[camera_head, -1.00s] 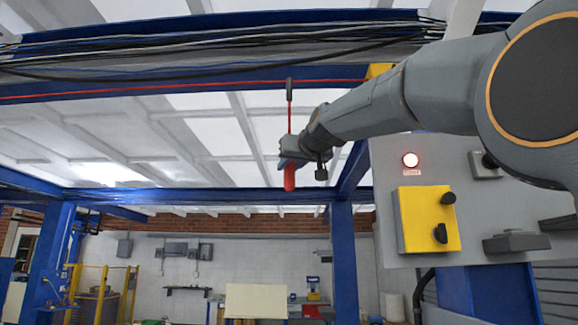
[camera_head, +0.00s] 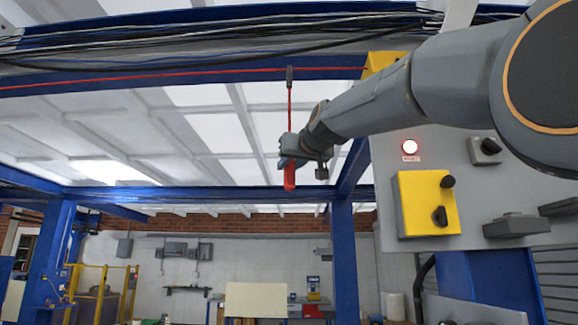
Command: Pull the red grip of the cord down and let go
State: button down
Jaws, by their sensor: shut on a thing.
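The red grip (camera_head: 290,178) hangs at the lower end of a short red cord (camera_head: 290,108) in the middle of the head view. My gripper (camera_head: 291,160) is shut on the upper part of the red grip, and the grip's lower end shows below the jaws. The jaws hide the top of the grip. The grip hangs nearly upright.
A grey panel at the right carries a lit round lamp (camera_head: 410,147), a yellow box (camera_head: 428,203) with black knobs and a grey switch (camera_head: 485,151). Cables run along the beam above. The space left of and below the grip is open.

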jog(key=c, duration=1.5)
grip_release()
jog(key=shift+b+v, duration=1.9)
jog(key=shift+v, duration=2)
